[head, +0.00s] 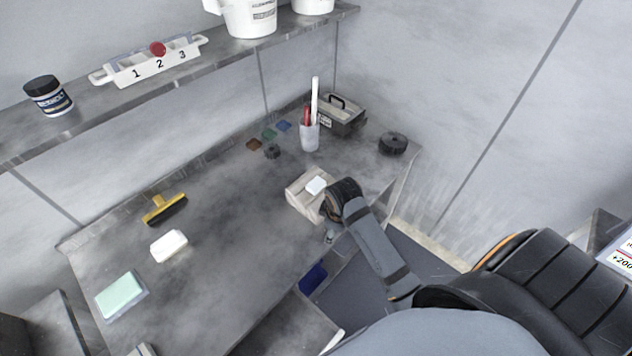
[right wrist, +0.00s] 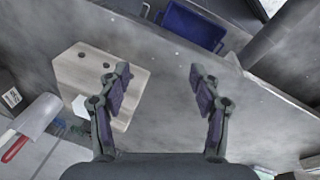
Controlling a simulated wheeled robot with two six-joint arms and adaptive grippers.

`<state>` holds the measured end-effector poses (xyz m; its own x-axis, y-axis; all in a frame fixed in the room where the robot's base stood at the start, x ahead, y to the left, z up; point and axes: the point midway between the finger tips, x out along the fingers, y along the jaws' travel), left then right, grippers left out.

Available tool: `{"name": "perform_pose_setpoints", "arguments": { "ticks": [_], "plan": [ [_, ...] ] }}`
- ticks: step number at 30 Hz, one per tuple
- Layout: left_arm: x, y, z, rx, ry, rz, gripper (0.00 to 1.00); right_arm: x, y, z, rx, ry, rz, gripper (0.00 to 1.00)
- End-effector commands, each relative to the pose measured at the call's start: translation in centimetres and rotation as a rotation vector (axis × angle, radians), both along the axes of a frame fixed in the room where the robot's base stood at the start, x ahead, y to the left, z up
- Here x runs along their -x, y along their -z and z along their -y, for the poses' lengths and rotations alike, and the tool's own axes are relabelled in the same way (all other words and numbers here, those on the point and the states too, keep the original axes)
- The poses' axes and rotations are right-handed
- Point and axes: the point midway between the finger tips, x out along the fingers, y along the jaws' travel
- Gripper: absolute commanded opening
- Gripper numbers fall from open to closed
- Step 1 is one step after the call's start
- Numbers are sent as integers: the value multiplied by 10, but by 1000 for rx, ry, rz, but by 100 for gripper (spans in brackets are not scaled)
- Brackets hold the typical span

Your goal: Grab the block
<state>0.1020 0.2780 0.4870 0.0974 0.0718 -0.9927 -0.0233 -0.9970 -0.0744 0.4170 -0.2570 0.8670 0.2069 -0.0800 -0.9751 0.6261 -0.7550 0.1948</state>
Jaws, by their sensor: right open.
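A pale wooden block (head: 300,203) lies near the front edge of the grey bench, right of its middle. In the right wrist view the wooden block (right wrist: 75,78) shows holes in its top, left of my fingers. A small white piece (head: 316,185) appears at its top in the head view; I cannot tell whether it rests on the block. My right gripper (right wrist: 158,72) is open, with nothing between its fingers; the left finger overlaps the block in that view. In the head view my wrist hides part of the block's right side. My left gripper is not in view.
A white block (head: 168,245), a green pad (head: 122,295) and a yellow-handled brush (head: 165,209) lie on the left. A cup with tools (head: 310,136), a toolbox (head: 339,115) and a black disc (head: 393,144) stand behind. A blue bin (head: 313,278) is below the front edge.

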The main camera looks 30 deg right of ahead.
Motion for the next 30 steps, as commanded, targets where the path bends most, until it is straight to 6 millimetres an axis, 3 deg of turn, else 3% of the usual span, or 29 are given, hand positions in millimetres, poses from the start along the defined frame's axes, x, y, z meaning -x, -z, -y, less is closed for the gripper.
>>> {"name": "perform_pose_setpoints", "arguments": {
  "ticks": [11,18,24,27,30],
  "plan": [
    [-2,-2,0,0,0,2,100,-95,-35,12,71,-573,-134,64],
    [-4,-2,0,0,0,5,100,-159,-90,19,70,-1053,-212,64],
    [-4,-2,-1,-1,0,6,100,-174,-112,20,59,-1229,-231,64],
    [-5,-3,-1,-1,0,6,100,-174,-110,20,58,-1236,-232,64],
    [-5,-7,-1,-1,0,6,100,-173,-96,20,55,-1235,-234,64]
  ]
}}
